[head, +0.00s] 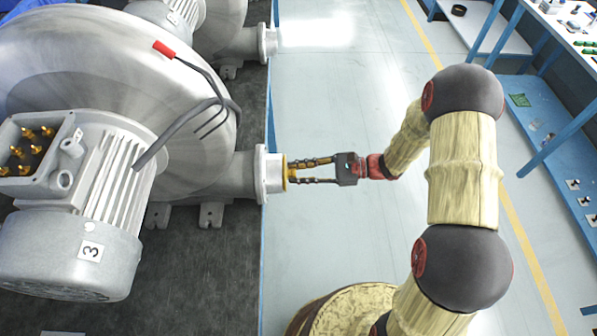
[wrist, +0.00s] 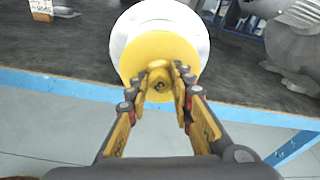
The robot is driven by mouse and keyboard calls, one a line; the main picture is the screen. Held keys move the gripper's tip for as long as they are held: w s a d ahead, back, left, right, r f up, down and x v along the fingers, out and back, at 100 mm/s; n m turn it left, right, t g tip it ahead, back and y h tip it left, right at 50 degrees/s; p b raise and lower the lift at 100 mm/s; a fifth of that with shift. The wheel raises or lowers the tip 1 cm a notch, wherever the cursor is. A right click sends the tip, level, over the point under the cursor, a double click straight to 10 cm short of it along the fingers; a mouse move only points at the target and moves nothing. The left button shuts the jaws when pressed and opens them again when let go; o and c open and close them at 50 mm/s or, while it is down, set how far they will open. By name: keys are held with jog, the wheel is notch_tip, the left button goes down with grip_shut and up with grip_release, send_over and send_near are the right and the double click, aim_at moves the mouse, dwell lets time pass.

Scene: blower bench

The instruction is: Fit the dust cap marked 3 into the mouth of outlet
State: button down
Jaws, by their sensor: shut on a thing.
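My gripper (head: 293,171) reaches left from the aisle. It is shut on the knob of a yellow dust cap (head: 285,175), a round disc that also shows in the wrist view (wrist: 138,52). The cap faces the mouth of the blower outlet (head: 261,175), a pale flanged pipe whose rim shows behind the cap in the wrist view (wrist: 120,32). In the head view the cap is at the outlet's end face; I cannot tell whether it is seated or just in front. The blower's motor (head: 75,250) bears a label 3 (head: 90,249).
A second blower outlet (head: 262,42) lies farther back on the same bench. A loose cable with a red end (head: 164,49) lies over the near blower. The blue bench edge (wrist: 60,83) runs below the outlet. A blue shelf bench (head: 545,95) stands right; the aisle floor is clear.

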jog(key=shift+a, duration=0.3)
dwell(0.4)
jog(key=c, duration=1.5)
grip_release()
jog(key=d, duration=0.4)
jog(key=d+r, duration=0.1)
jog(key=d, duration=0.7)
jog(key=shift+s+r, duration=0.35)
jog(key=shift+s, duration=0.05)
